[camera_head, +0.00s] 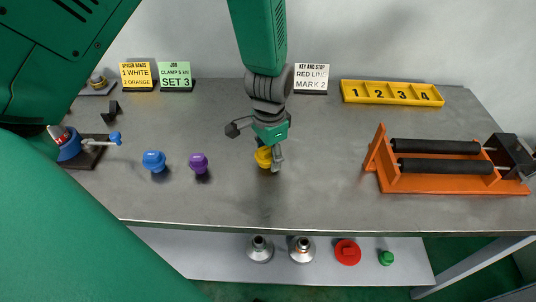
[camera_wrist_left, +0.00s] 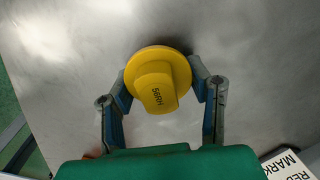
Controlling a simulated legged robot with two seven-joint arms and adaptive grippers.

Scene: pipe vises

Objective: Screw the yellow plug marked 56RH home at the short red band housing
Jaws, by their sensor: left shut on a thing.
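The yellow plug (camera_head: 263,158) is between the fingers of my left gripper (camera_head: 268,151), low over or on the middle of the bench; I cannot tell if it touches. In the left wrist view the plug (camera_wrist_left: 158,82) shows a round flange and a raised grip marked 56RH. My left gripper (camera_wrist_left: 163,92) is shut on it, one finger at each side. A blue vise (camera_head: 70,148) at the far left holds a small part with red and white (camera_head: 56,133), partly cut off by my green body; its band length is unclear. My right gripper is not in view.
A blue plug (camera_head: 154,160) and a purple plug (camera_head: 198,162) stand left of the gripper. An orange roller stand (camera_head: 430,182) is at the right, a yellow numbered tray (camera_head: 391,93) behind. Signs (camera_head: 311,78) line the back. A lower shelf (camera_head: 205,258) holds several parts.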

